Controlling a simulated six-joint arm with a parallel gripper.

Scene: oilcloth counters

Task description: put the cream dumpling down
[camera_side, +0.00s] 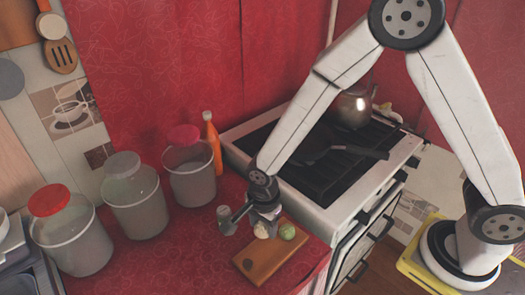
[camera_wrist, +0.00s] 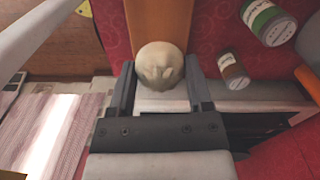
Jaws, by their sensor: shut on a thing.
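The cream dumpling (camera_side: 261,231) is pale and rounded, with a pleated top. In the wrist view the dumpling (camera_wrist: 160,62) sits between the two fingertips of my gripper (camera_wrist: 160,74), which is shut on it. In the side view my gripper (camera_side: 264,216) points down over the far left part of a brown wooden board (camera_side: 270,262). I cannot tell whether the dumpling touches the board or hangs just above it. The board also shows behind the dumpling in the wrist view (camera_wrist: 160,18).
Jars (camera_side: 136,200), an orange bottle (camera_side: 212,142) and a stove (camera_side: 310,215) stand around. The board's front right is bare.

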